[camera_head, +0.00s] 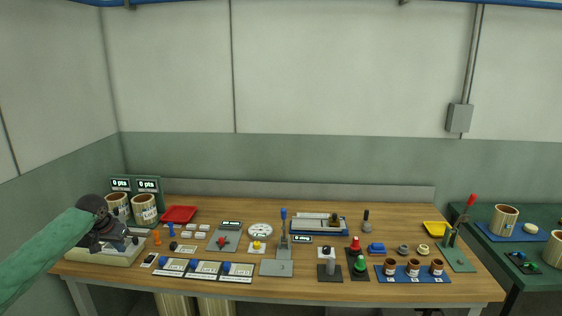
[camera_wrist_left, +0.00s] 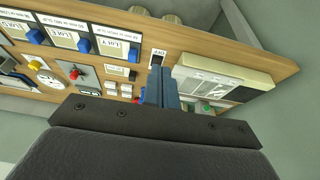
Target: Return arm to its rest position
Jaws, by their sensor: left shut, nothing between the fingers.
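My left arm (camera_head: 45,258), green with a dark wrist, comes in from the left in the head view. My left gripper (camera_head: 126,243) is over the cream-coloured panel box (camera_head: 80,256) at the table's left end and hides part of it. In the left wrist view the blue-grey fingers of the gripper (camera_wrist_left: 161,86) are together with nothing between them. The panel box (camera_wrist_left: 235,68) shows there just right of the fingers. My right gripper is not in view.
The wooden table (camera_head: 340,214) holds several small devices, levers and a red tray (camera_head: 179,214). Two ribbed cups (camera_head: 144,208) stand behind the gripper. Three label cards (camera_head: 204,270) lie along the front edge. A green side table (camera_head: 525,275) stands at right. The space above the table is clear.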

